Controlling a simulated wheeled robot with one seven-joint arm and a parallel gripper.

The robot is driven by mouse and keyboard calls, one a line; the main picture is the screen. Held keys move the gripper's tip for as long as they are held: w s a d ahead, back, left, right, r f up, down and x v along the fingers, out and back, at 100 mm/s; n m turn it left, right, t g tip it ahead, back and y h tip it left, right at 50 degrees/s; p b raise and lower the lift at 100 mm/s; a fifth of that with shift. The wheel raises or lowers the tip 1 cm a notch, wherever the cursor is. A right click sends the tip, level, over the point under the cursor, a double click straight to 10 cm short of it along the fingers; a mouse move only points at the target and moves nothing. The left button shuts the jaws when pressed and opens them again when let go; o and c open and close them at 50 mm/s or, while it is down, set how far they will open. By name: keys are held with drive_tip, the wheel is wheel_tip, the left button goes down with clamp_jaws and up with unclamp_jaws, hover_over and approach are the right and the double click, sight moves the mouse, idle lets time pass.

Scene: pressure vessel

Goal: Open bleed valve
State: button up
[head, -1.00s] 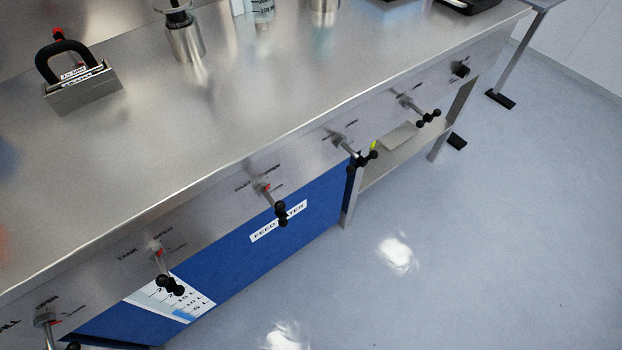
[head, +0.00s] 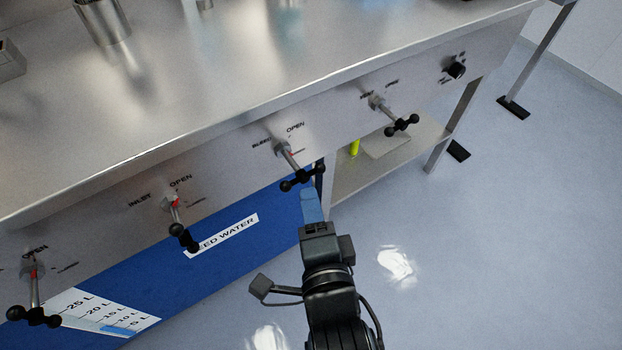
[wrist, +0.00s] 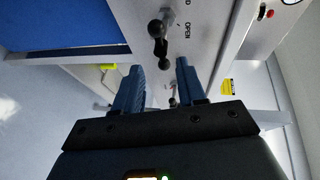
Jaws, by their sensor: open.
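The bleed valve (head: 287,157) is on the front panel of the steel bench, with the word BLEED at its left and OPEN above right. Its stem ends in a black handle (head: 302,180) with ball ends, tilted in the picture. My gripper (head: 311,203) is just below the handle in the head view. In the wrist view a black ball-ended handle (wrist: 158,42) lies between and ahead of my two blue fingers (wrist: 158,84), beside the word OPEN. The fingers are apart, with no handle clearly held. Whether a finger touches the handle cannot be told.
The inlet valve (head: 176,210) is to the left and another valve (head: 385,110) to the right. A black knob (head: 456,70) is at the far right. A blue feed water tank (head: 225,262) is below the panel. A lower shelf (head: 400,150) is behind my gripper. Open floor lies in front.

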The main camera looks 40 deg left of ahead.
sight(303, 180)
drive_tip(key=shift+b+x, duration=0.35)
drive_tip(key=shift+x, duration=3.6)
drive_tip(key=shift+s+a, duration=0.15)
drive_tip(key=shift+c, duration=0.2)
drive_tip(key=shift+f, duration=0.15)
clamp_jaws()
